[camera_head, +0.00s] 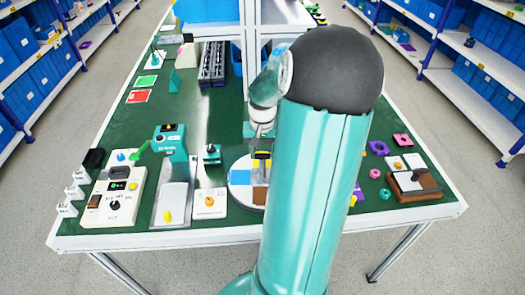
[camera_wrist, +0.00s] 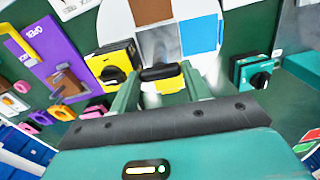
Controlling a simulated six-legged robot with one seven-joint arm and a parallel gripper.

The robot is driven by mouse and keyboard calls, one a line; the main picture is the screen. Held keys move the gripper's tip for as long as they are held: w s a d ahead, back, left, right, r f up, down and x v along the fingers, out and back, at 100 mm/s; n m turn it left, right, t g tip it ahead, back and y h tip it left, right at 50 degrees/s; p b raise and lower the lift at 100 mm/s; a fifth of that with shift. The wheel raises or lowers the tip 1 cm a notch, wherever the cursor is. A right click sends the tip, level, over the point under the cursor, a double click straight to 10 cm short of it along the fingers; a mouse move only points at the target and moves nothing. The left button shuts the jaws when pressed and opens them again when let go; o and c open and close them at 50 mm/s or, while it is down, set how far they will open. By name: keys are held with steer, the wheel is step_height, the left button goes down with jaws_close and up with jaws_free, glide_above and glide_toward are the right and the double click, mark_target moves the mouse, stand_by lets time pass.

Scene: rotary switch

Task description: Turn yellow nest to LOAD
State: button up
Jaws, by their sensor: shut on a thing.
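A round white turntable (camera_head: 232,192) stands near the table's front, partly behind my arm. It carries coloured patches: a blue one (camera_head: 240,177), a brown one (camera_head: 260,197), and in the wrist view also a grey one (camera_wrist: 158,42). The yellow nest (camera_wrist: 160,85) shows in the wrist view between my fingers, with a dark bar-like handle (camera_wrist: 160,72) across it. My gripper (camera_wrist: 160,76) has its fingers on both sides of this handle and is shut on it. In the head view my gripper (camera_head: 262,153) is over the turntable. No LOAD mark is readable.
A yellow box with a black knob (camera_wrist: 112,66) and a teal box with a black knob (camera_wrist: 260,76) stand close beside the turntable. A purple panel (camera_wrist: 50,45) marked OPEN lies left in the wrist view. A white shelf post (camera_head: 250,60) rises behind my gripper.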

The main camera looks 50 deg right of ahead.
steer(key=shift+m, duration=2.2)
steer(key=shift+r+m, duration=0.1)
steer(key=shift+m, duration=6.4)
steer(key=o, duration=1.4)
